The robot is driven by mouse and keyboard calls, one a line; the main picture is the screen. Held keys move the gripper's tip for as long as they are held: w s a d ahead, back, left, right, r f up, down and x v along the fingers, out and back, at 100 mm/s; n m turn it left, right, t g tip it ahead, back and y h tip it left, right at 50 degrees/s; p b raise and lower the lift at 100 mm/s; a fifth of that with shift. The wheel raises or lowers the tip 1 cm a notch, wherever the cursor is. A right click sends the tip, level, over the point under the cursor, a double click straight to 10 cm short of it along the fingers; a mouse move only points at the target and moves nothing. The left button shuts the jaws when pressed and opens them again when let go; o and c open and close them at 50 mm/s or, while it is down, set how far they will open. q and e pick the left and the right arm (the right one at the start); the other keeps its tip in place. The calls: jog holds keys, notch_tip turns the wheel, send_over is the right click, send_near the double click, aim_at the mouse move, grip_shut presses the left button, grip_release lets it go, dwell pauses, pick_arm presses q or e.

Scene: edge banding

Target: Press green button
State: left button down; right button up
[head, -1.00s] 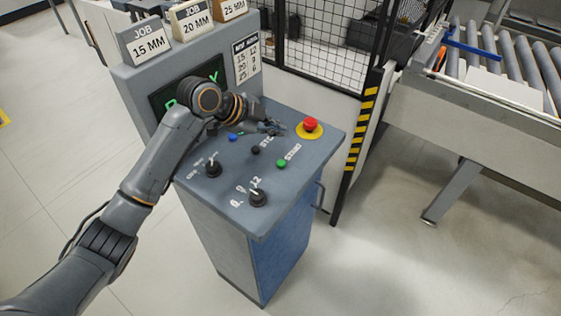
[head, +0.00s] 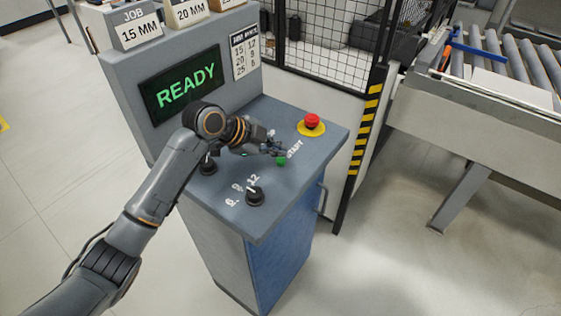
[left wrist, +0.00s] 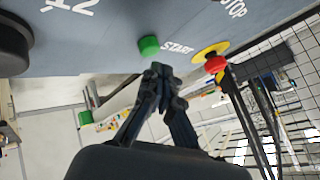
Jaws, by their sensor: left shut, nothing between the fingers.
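The green button (head: 281,161) sits on the sloped top of the grey control console (head: 290,200), beside the START label. It also shows in the left wrist view (left wrist: 149,46). My left gripper (head: 275,148) is shut and empty, its fingertips close beside the green button in the head view. In the left wrist view the shut fingertips (left wrist: 160,72) appear just below the button, with a small gap in the picture; I cannot tell whether they touch. My right gripper is not in view.
A red emergency stop (head: 312,121) on a yellow disc lies right of the green button. The console screen (head: 180,84) reads READY. A wire-mesh fence (head: 320,43) and roller conveyor (head: 510,62) stand to the right.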

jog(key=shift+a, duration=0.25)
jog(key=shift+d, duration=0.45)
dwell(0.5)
pick_arm(q)
jog(key=shift+f, duration=0.4)
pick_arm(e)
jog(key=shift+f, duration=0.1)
